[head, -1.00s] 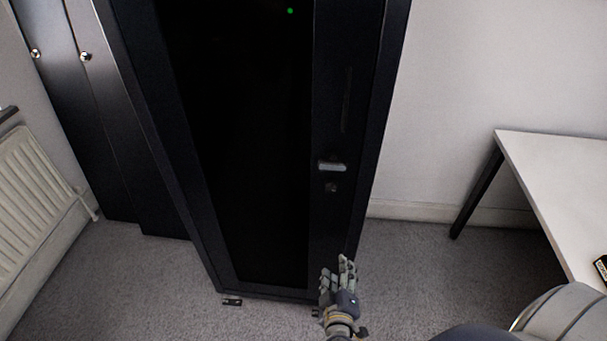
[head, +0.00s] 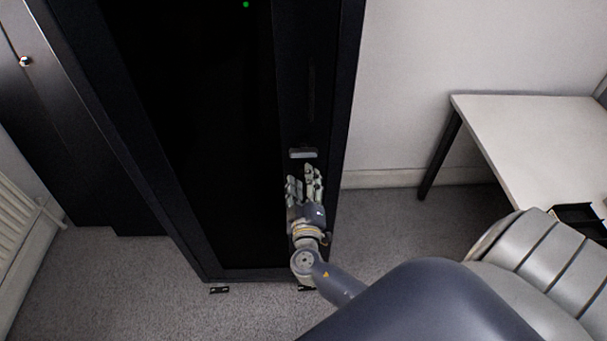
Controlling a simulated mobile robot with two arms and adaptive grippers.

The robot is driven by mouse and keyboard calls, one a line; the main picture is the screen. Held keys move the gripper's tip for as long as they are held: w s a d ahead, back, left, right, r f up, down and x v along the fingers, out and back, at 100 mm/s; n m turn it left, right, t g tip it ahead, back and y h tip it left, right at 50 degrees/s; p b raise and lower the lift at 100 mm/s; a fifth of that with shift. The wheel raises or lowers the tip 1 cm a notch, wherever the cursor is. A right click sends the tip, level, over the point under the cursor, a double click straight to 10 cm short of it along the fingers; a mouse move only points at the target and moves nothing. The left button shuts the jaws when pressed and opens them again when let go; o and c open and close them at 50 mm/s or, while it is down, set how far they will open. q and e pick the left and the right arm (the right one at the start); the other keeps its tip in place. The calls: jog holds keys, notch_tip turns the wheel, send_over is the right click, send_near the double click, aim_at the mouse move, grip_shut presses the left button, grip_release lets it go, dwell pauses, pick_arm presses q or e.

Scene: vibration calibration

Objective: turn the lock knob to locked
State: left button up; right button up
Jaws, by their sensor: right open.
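The tall black cabinet (head: 190,120) stands against the wall with its dark door facing me. A light grey handle piece (head: 303,153) sits on the right strip of the door. My right gripper (head: 303,178) is open and empty in front of that strip, its fingertips just below the handle piece in the picture. The small round knob is hidden behind the fingers. I cannot tell whether the fingers touch the door. My left gripper is not in view.
A white table (head: 530,130) stands on the right, with a black tray (head: 582,220) on it. A radiator (head: 20,225) is at the left edge. Another dark cabinet (head: 50,150) stands at left. Grey carpet (head: 130,290) in front is clear.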

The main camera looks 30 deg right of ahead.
jog(key=shift+w+d, duration=0.3)
jog(key=shift+w, duration=0.15)
grip_shut()
